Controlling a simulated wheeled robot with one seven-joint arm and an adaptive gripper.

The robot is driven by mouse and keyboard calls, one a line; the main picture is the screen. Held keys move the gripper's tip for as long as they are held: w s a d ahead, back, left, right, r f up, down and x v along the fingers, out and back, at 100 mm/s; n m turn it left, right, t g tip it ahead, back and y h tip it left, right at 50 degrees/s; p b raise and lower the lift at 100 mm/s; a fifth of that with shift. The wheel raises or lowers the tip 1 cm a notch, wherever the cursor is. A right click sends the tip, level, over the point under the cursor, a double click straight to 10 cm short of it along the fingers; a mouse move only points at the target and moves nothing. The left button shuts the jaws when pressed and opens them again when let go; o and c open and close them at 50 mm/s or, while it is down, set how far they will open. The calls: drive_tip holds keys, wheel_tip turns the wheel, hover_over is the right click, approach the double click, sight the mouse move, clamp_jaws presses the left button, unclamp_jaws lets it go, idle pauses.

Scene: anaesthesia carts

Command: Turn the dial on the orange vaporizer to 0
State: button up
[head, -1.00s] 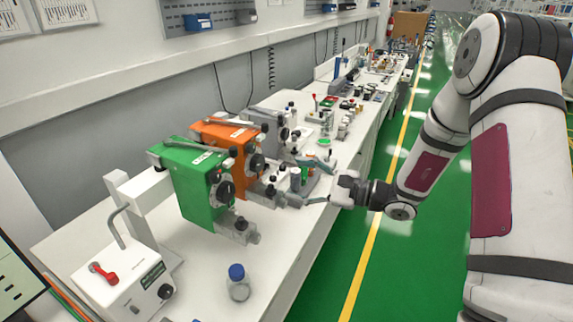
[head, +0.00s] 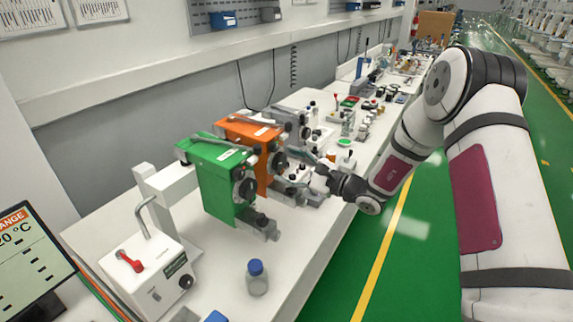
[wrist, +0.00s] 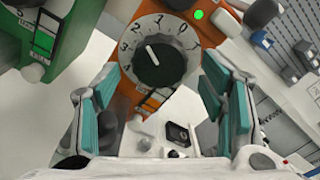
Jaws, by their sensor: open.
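The orange vaporizer (head: 238,133) stands between a green and a grey one in the head view. Its dial (wrist: 158,66) is a black knob on a white numbered ring, in the upper middle of the wrist view. The white mark on the knob points up and left, near the 2. The 0 is at the ring's upper right. My gripper (head: 299,168) is open in front of the orange vaporizer. In the wrist view its teal-padded fingers are on either side, with the dial between and beyond them. I cannot tell whether the fingertips touch the dial.
The green vaporizer (head: 212,182) is close on the left, the grey one (head: 291,125) on the right. A blue-capped bottle (head: 257,280) and a white device with a red lever (head: 150,272) stand nearer. A green light (wrist: 198,14) shows above the dial.

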drive_tip(key=shift+w+a, duration=0.3)
drive_tip(key=shift+a, duration=0.25)
drive_tip(key=c, duration=1.2)
drive_tip(key=shift+m, duration=0.4)
drive_tip(key=m, duration=0.5)
drive_tip(key=shift+b, duration=0.3)
drive_tip(key=m, duration=0.5)
drive_tip(key=shift+s+m+g, duration=0.1)
drive_tip(key=shift+m+g, duration=0.3)
